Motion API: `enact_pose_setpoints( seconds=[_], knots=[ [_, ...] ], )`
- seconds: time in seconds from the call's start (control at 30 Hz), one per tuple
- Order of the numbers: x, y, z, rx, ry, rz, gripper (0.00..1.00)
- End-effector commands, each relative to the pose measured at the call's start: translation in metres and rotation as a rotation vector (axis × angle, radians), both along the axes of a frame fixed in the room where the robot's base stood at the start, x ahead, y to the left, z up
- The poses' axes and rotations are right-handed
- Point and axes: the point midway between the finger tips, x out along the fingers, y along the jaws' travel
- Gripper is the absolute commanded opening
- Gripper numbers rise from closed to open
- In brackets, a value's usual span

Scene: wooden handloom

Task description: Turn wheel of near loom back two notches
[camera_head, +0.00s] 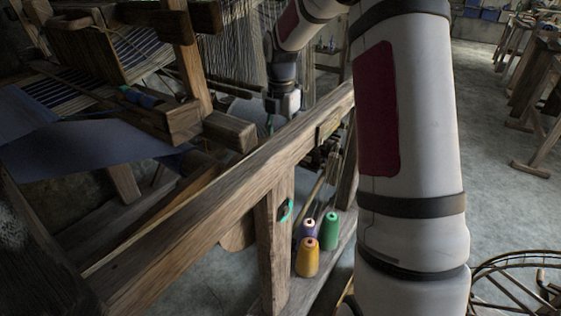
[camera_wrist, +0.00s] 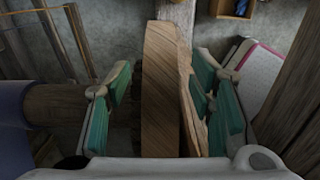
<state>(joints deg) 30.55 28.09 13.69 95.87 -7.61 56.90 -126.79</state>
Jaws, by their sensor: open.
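The near loom (camera_head: 215,215) is a heavy wooden frame that fills the left and middle of the head view. In the wrist view, a thick wooden piece with a rough, stepped right side (camera_wrist: 162,90) stands between my fingers; it looks like the wheel seen edge-on. My gripper (camera_wrist: 165,95) is open, with a green-padded finger on each side of this piece. I cannot tell whether either finger touches it. In the head view, my gripper is mostly hidden behind the loom's top beam.
Yellow (camera_head: 307,258), green (camera_head: 329,231) and purple thread cones stand on a low board by the post. Blue cloth (camera_head: 85,150) lies at left. A wicker or wire wheel-like object (camera_head: 515,285) stands at lower right. Open floor (camera_head: 495,180) lies to the right.

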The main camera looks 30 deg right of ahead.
Motion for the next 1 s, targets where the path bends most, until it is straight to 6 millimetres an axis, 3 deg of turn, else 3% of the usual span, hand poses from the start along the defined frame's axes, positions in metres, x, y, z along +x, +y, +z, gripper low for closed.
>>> enact_pose_setpoints(
  seconds=[0.1,0.3,0.5,0.77,0.83,1.0],
  knots=[
    [0.000,0.000,-0.027,0.002,0.004,0.000,0.49],
    [0.000,0.001,-0.055,0.001,0.003,0.000,0.49],
    [0.000,0.000,-0.066,0.001,0.001,0.000,0.49],
    [0.000,0.000,-0.066,0.000,0.001,0.000,0.49],
    [0.000,0.000,-0.066,0.000,0.001,0.000,0.40],
    [0.000,0.000,-0.066,0.000,0.001,0.000,0.02]
  ],
)
